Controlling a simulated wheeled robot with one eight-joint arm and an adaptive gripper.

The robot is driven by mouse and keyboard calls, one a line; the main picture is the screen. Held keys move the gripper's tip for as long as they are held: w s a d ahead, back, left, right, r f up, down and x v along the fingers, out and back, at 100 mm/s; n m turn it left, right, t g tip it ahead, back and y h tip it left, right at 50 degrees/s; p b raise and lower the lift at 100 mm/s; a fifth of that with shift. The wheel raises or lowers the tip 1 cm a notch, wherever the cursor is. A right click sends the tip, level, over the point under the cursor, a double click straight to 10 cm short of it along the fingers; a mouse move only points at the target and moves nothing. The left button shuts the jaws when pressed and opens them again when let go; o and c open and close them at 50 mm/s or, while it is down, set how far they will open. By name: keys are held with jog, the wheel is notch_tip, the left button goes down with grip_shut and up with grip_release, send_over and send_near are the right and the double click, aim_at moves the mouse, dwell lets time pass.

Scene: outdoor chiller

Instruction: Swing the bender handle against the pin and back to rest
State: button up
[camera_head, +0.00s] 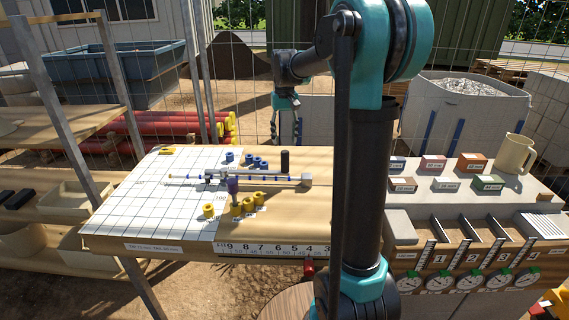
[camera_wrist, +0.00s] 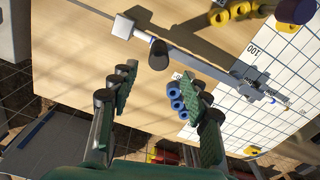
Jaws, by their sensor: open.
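A thin bar with blue marks (camera_head: 255,177) lies across the bench, with a grey block (camera_head: 306,180) at its right end; it also shows in the wrist view (camera_wrist: 205,64). An upright black cylinder (camera_head: 285,161) stands by the bar, likely the bender's handle grip; it shows in the wrist view (camera_wrist: 158,55). A purple post (camera_head: 232,187) stands near the bar's middle; I cannot tell which part is the pin. My gripper (camera_head: 287,137) is open and empty above and behind the cylinder. In the wrist view its fingers (camera_wrist: 158,85) are apart, with the cylinder beyond their tips.
Blue rings (camera_head: 258,162) lie behind the bar, and yellow rings (camera_head: 248,202) in front. A white grid sheet (camera_head: 165,205) covers the bench's left part. Coloured boxes (camera_head: 432,163) and a beige mug (camera_head: 514,154) stand at right. A wire fence runs behind the bench.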

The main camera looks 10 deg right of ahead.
aim_at(285, 162)
notch_tip(285, 162, down, 11)
jog(key=shift+d+f, duration=0.1)
jog(key=shift+f, duration=0.05)
dwell(0.4)
grip_shut()
dwell(0.3)
